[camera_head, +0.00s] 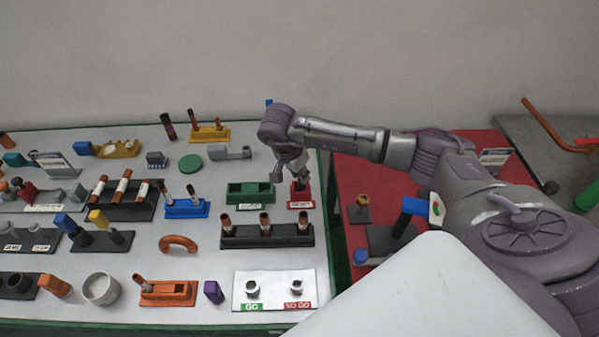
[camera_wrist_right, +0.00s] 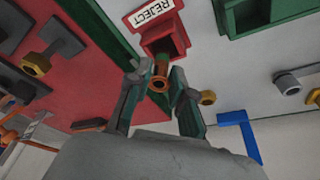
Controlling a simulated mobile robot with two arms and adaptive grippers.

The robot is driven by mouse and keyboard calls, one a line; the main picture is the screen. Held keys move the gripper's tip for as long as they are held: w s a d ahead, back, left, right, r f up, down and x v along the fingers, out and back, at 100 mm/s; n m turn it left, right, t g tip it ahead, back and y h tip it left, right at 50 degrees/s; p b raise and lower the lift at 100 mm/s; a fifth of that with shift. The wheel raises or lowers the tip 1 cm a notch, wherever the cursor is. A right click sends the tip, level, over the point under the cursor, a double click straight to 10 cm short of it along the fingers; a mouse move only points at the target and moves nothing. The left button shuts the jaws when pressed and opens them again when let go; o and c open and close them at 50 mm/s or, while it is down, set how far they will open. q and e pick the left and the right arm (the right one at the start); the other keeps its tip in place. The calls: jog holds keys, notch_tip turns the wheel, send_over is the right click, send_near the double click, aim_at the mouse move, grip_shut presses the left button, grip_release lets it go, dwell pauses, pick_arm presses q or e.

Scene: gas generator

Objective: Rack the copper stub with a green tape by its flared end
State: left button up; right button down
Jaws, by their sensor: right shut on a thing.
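My right gripper (camera_wrist_right: 160,84) is shut on a copper stub (camera_wrist_right: 159,83). The stub's flared, open end faces the wrist camera, and a greenish band seems to show just past it. The fingers sit on either side of the stub. The gripper is over the red REJECT bin (camera_wrist_right: 165,40), and the stub's far end points toward the bin's opening. In the head view the right gripper (camera_head: 297,175) is low at the red bin (camera_head: 301,200), and the stub is hard to make out there. My left gripper is not in view.
A black rack (camera_head: 268,241) with three copper stubs stands in front of the bin. A green tray (camera_head: 250,200) is left of it. A white GO / NO GO board (camera_head: 274,303) lies nearer. Blue, orange and yellow holders crowd the left. A red mat (camera_head: 365,180) is at right.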

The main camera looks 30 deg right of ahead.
jog(key=shift+f+b, duration=0.65)
jog(key=shift+f, duration=0.2)
jog(key=c, duration=0.9)
grip_release()
jog(key=shift+c, duration=0.2)
jog(key=shift+r, duration=0.1)
jog(key=v, duration=1.1)
jog(key=shift+a+r, duration=0.2)
jog(key=shift+r, duration=0.2)
